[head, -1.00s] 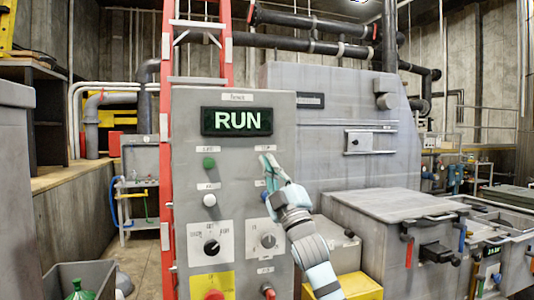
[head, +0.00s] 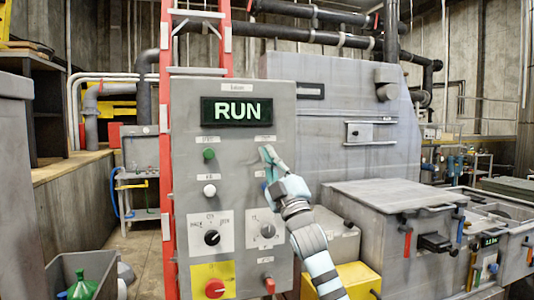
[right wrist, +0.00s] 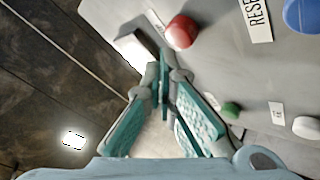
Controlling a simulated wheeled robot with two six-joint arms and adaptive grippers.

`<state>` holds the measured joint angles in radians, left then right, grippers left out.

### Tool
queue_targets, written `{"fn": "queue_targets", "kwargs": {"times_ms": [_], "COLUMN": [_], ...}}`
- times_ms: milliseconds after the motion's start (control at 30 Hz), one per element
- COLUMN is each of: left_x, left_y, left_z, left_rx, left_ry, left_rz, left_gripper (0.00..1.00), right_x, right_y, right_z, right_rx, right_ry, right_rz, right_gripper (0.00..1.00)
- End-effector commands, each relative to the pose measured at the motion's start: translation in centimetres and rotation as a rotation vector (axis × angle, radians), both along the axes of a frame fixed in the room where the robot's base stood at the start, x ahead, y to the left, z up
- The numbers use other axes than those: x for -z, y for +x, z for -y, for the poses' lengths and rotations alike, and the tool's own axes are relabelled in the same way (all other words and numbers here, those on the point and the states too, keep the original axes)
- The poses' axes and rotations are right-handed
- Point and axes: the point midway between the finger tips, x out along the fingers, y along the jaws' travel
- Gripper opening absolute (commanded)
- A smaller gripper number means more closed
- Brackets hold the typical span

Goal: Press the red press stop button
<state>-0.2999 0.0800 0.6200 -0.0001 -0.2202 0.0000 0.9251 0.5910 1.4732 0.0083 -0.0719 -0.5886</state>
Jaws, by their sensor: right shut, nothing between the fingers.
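The grey control panel (head: 240,185) stands upright, its display (head: 236,111) reading RUN. My right gripper (head: 267,151) is shut and empty in front of the panel, just under the upper right label. In the head view it covers the spot below that label, so no red button shows there. The right wrist view shows a round red button (right wrist: 182,32) just beyond the shut fingertips (right wrist: 163,62), slightly up and right of them. I cannot tell whether they touch. My left gripper is not in view.
The panel also carries a green button (head: 209,154), a white button (head: 209,190), two black-and-grey knobs, and a large red knob on a yellow plate (head: 215,288). A blue button (right wrist: 302,14) labelled RESET shows in the wrist view. A red ladder (head: 166,130) stands behind the panel.

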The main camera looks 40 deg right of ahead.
Motion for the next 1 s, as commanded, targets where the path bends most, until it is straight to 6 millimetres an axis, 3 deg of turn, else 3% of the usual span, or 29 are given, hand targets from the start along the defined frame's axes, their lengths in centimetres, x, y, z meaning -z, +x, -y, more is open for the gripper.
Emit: {"fn": "queue_targets", "kwargs": {"times_ms": [1000], "left_x": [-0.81], "left_y": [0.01], "left_z": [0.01], "left_rx": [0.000], "left_ry": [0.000], "left_rz": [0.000], "left_gripper": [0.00], "right_x": [-0.02], "right_y": [0.76], "right_z": [0.28], "right_rx": [0.000], "right_ry": [0.000], "right_rz": [0.000], "right_gripper": [0.00]}}
